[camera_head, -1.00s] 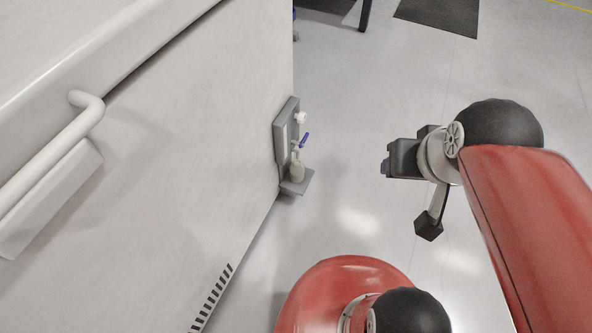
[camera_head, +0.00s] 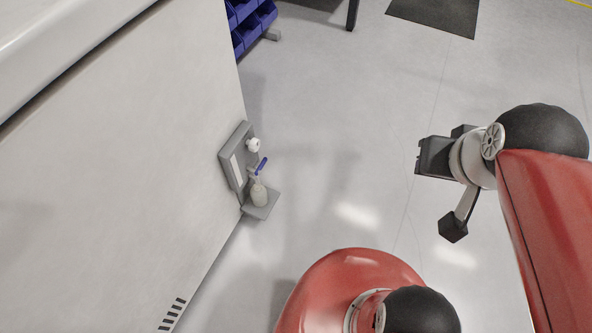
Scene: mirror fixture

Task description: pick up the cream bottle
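The cream bottle (camera_head: 259,193) stands upright on the small shelf of a grey mirror fixture (camera_head: 234,160). The fixture is mounted at the edge of a large white cabinet, left of the picture's middle. A blue-handled item (camera_head: 261,166) and a white knob (camera_head: 253,145) show just above the bottle. My gripper (camera_head: 419,157) is to the right, well apart from the bottle and pointing left towards the fixture. Its fingers are small and seen side-on, so I cannot tell whether they are open or shut. Nothing shows held in it.
The large white cabinet (camera_head: 110,170) fills the left side. Blue bins (camera_head: 250,22) stand on a rack at the top behind it. A dark mat (camera_head: 435,15) lies on the floor at the top. Clear grey floor (camera_head: 340,130) lies between the fixture and my gripper.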

